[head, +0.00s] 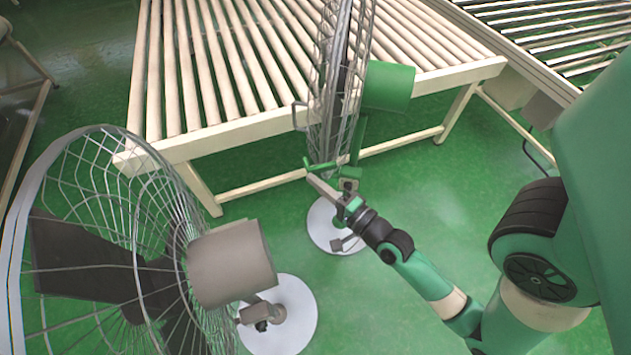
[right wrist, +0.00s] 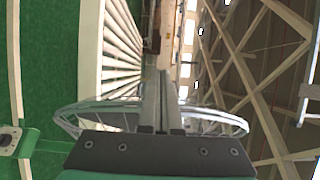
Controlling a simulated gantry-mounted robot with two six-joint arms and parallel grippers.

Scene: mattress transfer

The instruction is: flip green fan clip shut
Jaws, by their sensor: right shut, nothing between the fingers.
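The green fan stands at the upper middle of the head view, with its wire cage (head: 335,85) seen edge-on and a green motor housing (head: 388,87). A small green clip-like part (head: 309,164) shows low on the fan, by the stand neck. My right gripper (head: 313,181) is shut and empty, with its tip right by this part; I cannot tell whether they touch. The clip's exact position is too small to read. In the right wrist view the closed fingers (right wrist: 161,105) point at the wire cage (right wrist: 95,115). My left gripper is not in view.
A grey fan (head: 230,262) with a large wire cage stands at the left front on a white round base (head: 287,318). A cream roller conveyor (head: 225,142) is behind the green fan. Green floor (head: 430,215) is open around the green fan's base (head: 325,232).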

